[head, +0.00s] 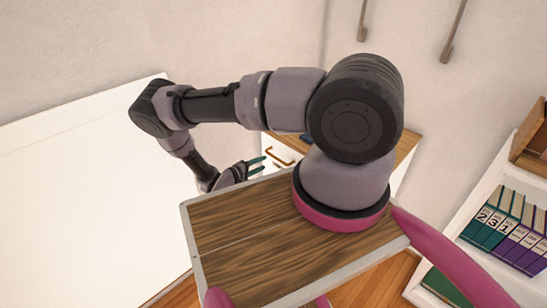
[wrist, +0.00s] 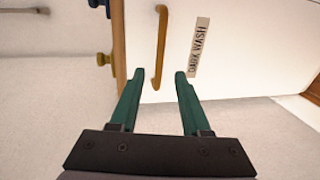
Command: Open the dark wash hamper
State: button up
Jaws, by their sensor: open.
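The dark wash hamper has a white front (wrist: 240,50) with a "DARK WASH" label (wrist: 197,47) in the wrist view. Its tan bar handle (wrist: 159,47) stands beside the label. My gripper (wrist: 159,74) is open and empty, its green fingers pointing at the front. In the picture, the handle's lower end lies between the two fingertips; I cannot tell whether they reach around it. The head view shows my gripper (head: 257,165) just left of the handle (head: 278,154). The hamper front looks shut. My arm hides much of the cabinet there.
In the head view, a large white surface (head: 80,200) fills the left. A white bookshelf (head: 480,195) stands at right. Hooks (head: 453,30) hang on the wall.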

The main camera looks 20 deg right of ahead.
aim_at(276, 158)
jog(key=x, duration=0.9)
jog(key=shift+d, duration=0.1)
grip_shut()
dwell(1.1)
